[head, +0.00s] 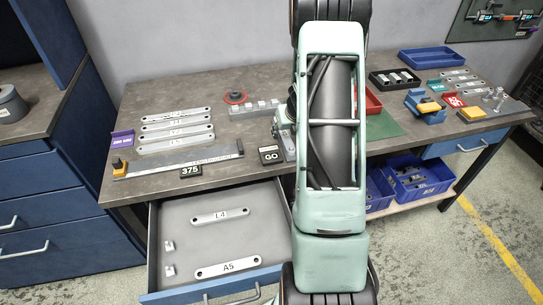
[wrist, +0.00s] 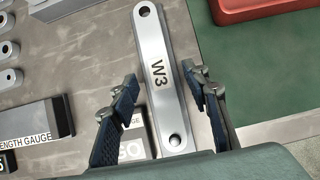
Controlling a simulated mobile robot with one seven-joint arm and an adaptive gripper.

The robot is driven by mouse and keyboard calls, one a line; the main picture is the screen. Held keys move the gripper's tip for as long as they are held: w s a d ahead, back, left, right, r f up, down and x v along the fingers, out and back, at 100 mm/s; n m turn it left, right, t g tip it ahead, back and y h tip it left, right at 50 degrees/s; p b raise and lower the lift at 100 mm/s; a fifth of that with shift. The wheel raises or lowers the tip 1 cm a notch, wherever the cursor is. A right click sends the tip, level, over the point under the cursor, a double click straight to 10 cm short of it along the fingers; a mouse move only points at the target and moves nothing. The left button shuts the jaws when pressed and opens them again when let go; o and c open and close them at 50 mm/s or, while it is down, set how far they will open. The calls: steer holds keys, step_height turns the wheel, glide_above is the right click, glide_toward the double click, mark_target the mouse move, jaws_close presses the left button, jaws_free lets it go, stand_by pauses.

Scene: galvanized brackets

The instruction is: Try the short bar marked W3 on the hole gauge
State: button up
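The short bar marked W3 (wrist: 159,95) is a grey metal strip with a hole at each end. It lies flat on the bench beside the green mat in the wrist view. My gripper (wrist: 160,77) is open, with one finger on each side of the bar and a visible gap on both sides. In the head view my arm hides most of this spot; a grey bar end (head: 288,146) shows next to the GO block (head: 271,155). I cannot tell for sure which fixture is the hole gauge; a grey plate with upright pins (head: 497,97) stands at the far right.
The length gauge (head: 180,164), tagged 375, lies left of the GO block. Several long bars (head: 176,130) lie behind it. An open drawer (head: 182,270) holds bars L4 and A5. A red tray (wrist: 250,8) stands on the green mat (wrist: 245,70). Blue bins (head: 418,183) sit below the bench.

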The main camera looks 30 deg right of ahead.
steer(key=v, duration=1.2)
stand_by(0.6)
